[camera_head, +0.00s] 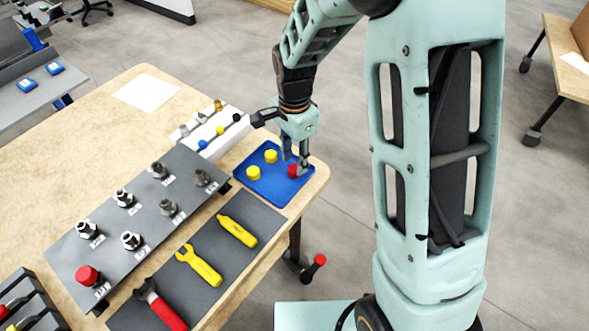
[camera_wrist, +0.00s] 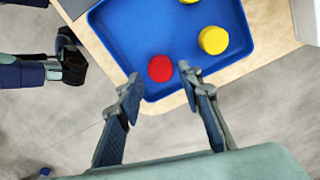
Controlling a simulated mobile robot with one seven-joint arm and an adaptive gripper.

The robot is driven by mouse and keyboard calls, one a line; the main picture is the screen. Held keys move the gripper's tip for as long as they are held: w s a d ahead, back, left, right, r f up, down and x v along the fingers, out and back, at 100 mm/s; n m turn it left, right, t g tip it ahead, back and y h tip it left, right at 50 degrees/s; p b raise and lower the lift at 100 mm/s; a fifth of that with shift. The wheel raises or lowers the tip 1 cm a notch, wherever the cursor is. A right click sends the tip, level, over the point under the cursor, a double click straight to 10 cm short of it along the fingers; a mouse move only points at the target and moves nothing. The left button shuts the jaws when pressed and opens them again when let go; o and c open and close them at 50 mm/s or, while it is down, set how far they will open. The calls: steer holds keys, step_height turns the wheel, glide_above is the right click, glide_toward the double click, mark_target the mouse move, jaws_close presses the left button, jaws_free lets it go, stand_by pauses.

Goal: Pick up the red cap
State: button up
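A red cap (camera_head: 293,171) lies in the blue tray (camera_head: 275,189) at the table's corner, near the tray's edge. It also shows in the wrist view (camera_wrist: 161,68), with the blue tray (camera_wrist: 125,42) around it. My gripper (camera_head: 297,165) is over the tray at the cap. In the wrist view my gripper (camera_wrist: 158,78) is open, its two fingers apart on either side of the cap. I cannot tell whether a finger touches it. Another red cap (camera_head: 88,276) sits on a fitting at the near left of the grey plate.
Two yellow caps, one near (camera_head: 253,173) and one far (camera_head: 271,156), share the tray. A grey plate (camera_head: 140,225) with several fittings stands to the left. A dark mat (camera_head: 225,262) holds yellow and red-handled tools. A white rack (camera_head: 195,142) stands behind the tray.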

mark_target(294, 171)
steer(key=shift+f, duration=1.45)
steer(key=shift+c, duration=0.7)
steer(key=c, duration=0.4)
steer(key=shift+o, duration=0.2)
steer(key=shift+r, duration=0.15)
